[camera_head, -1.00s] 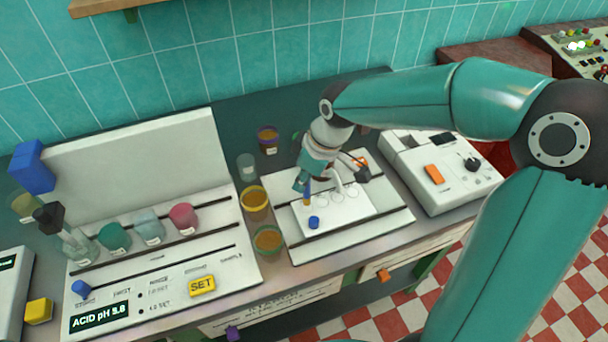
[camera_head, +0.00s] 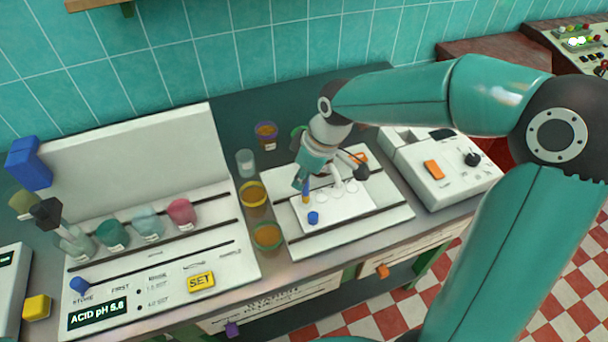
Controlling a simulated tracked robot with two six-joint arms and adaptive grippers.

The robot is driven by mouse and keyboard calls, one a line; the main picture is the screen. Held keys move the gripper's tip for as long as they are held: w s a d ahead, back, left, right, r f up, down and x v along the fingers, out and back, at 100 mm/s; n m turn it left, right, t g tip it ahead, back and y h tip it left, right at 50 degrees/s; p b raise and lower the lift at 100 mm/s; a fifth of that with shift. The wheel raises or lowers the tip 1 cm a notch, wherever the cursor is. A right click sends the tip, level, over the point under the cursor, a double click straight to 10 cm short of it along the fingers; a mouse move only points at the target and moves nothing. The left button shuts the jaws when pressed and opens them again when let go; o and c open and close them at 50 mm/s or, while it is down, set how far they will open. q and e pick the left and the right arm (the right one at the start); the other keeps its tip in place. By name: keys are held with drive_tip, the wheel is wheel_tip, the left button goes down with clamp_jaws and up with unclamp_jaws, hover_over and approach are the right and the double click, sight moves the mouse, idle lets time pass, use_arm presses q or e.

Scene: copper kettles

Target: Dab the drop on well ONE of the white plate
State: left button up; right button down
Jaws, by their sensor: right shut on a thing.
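The white plate (camera_head: 348,209) lies on a pale slotted board at the middle right of the bench. Round shallow wells show on its far part, and no number can be read, so I cannot tell which is well ONE. My right gripper (camera_head: 305,186) points down over the plate's left part. It is shut on a thin amber and blue stick (camera_head: 306,195), whose lower end is at or just above the plate; contact cannot be told. No drop can be made out. My left gripper is not in view.
Amber jars (camera_head: 253,196) stand close left of the board. A purple-banded jar (camera_head: 266,133) and a clear glass (camera_head: 245,162) stand behind. A white instrument (camera_head: 438,172) is at right. The pH station (camera_head: 160,272), with several beakers, fills the left.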

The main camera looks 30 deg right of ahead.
drive_tip(key=shift+f+b, duration=0.45)
idle(1.3)
drive_tip(key=shift+r+p, duration=2.7)
drive_tip(key=shift+r, duration=0.9)
